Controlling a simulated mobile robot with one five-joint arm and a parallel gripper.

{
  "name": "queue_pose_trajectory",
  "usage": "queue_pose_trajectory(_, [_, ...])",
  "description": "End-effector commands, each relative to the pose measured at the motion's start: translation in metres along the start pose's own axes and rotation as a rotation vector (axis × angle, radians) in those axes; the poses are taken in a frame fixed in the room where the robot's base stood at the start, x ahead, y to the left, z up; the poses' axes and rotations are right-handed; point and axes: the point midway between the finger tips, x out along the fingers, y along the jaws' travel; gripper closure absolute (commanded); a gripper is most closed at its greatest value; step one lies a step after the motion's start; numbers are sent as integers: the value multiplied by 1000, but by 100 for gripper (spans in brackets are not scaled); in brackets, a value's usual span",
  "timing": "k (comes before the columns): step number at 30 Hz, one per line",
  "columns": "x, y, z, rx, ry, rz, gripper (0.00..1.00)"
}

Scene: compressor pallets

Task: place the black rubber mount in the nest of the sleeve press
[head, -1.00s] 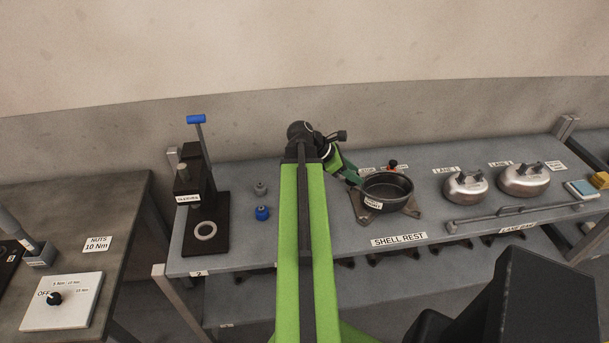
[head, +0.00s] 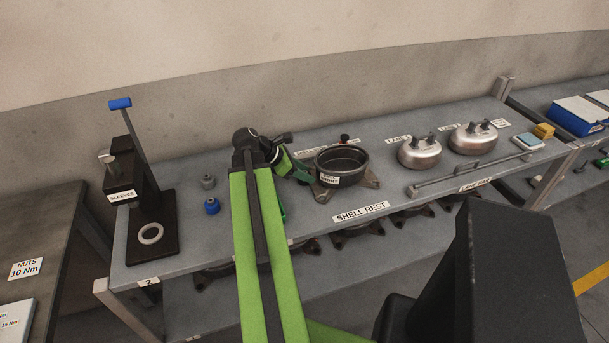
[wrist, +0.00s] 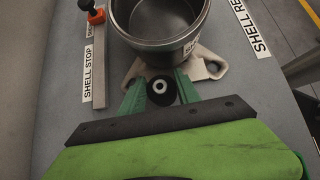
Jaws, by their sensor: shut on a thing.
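The black rubber mount (wrist: 161,89), a dark round piece with a pale centre, sits between the two green fingers of my gripper (wrist: 160,93) in the wrist view. My gripper is shut on it, close to a foot of the dark open shell. In the head view my gripper (head: 304,175) is just left of that shell, and the mount cannot be made out there. The sleeve press (head: 150,190), black with a blue-ended lever and a SLEEVES label, stands at the left end of the bench. A pale ring (head: 150,233) lies on its base, well left of my gripper.
The dark shell (head: 342,165) stands on a footed bracket at the shell rest. Two small pieces, grey (head: 208,182) and blue (head: 212,206), stand between the press and my arm. Silver domes (head: 420,153) and a long bar (head: 470,177) lie to the right.

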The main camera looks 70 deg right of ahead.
Motion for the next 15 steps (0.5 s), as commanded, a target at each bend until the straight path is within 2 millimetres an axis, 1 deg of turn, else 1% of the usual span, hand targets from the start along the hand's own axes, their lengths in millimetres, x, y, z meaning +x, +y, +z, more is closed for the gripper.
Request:
queue_pose_trajectory(2, [3, 0, -3, 0, 0, 0, 100])
queue_pose_trajectory(3, [2, 0, -2, 0, 0, 0, 59])
queue_pose_trajectory(6, [2, 0, -2, 0, 0, 0, 46])
queue_pose_trajectory(8, [2, 0, -2, 0, 0, 0, 40])
queue_pose_trajectory(15, [2, 0, -2, 0, 0, 0, 40])
